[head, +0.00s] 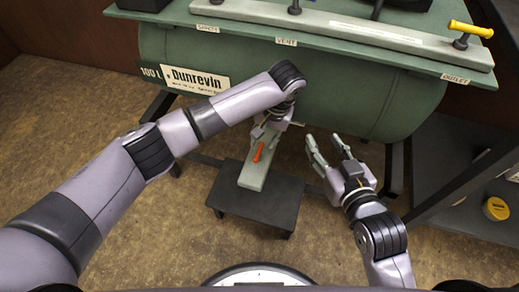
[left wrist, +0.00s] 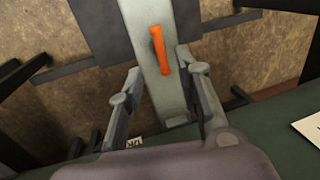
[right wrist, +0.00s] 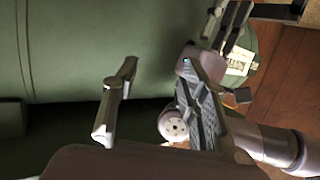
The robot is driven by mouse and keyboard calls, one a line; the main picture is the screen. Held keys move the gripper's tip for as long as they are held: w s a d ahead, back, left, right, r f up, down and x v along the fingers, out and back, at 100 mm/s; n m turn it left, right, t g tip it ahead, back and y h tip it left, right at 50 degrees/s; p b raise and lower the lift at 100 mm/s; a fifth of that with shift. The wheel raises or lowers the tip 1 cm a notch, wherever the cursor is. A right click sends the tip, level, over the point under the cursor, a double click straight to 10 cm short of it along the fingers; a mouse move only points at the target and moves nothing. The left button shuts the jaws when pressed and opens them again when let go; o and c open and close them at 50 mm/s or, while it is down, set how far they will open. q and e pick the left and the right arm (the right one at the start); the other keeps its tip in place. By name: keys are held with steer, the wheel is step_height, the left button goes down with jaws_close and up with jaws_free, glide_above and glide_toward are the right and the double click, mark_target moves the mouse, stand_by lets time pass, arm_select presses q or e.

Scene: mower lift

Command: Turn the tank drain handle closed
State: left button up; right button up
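The orange drain handle (head: 259,151) sits on a grey-green block (head: 253,178) below the green tank (head: 330,95). In the left wrist view the handle (left wrist: 160,49) lies nearly lengthwise along the pale block (left wrist: 165,95). My left gripper (head: 265,134) is over the block, close to the handle. In the left wrist view its two fingers (left wrist: 158,80) are spread apart on both sides of the block, with nothing clamped. My right gripper (head: 327,145) is open and empty to the right of the handle; its fingers (right wrist: 165,95) are spread near the tank.
A yellow handle (head: 471,28) stands at the tank top's right, near the OUTLET label. A dark low stand (head: 258,207) is under the block. A dark shelf frame (head: 465,185) is at the right, with a yellow roll (head: 496,208). The floor at front left is clear.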

mark_target(259, 152)
arm_select(q)
steer(key=f+b, duration=0.1)
steer(key=f, duration=0.3)
steer(key=shift+w+a+b, duration=0.15)
steer(key=shift+a+b, duration=0.2)
steer(key=shift+a, duration=0.05)
steer(key=f, duration=0.1)
steer(key=f+b, duration=0.1)
steer(key=shift+w+a+f, duration=0.1)
steer(key=shift+a+f, duration=0.15)
steer(key=shift+f, duration=0.1)
steer(key=shift+a+f, duration=0.1)
steer(key=shift+f, duration=0.15)
arm_select(e)
step_height(259, 152, up, 13)
steer(key=a+t+y, duration=0.1)
steer(key=t+y, duration=0.1)
steer(key=t, duration=0.6)
steer(key=shift+s+a+y, duration=0.25)
steer(key=shift+a+y, duration=0.1)
steer(key=shift+y, duration=0.05)
arm_select(q)
steer(key=shift+c, duration=0.2)
arm_select(e)
steer(key=shift+f, duration=0.1)
arm_select(q)
jaws_close()
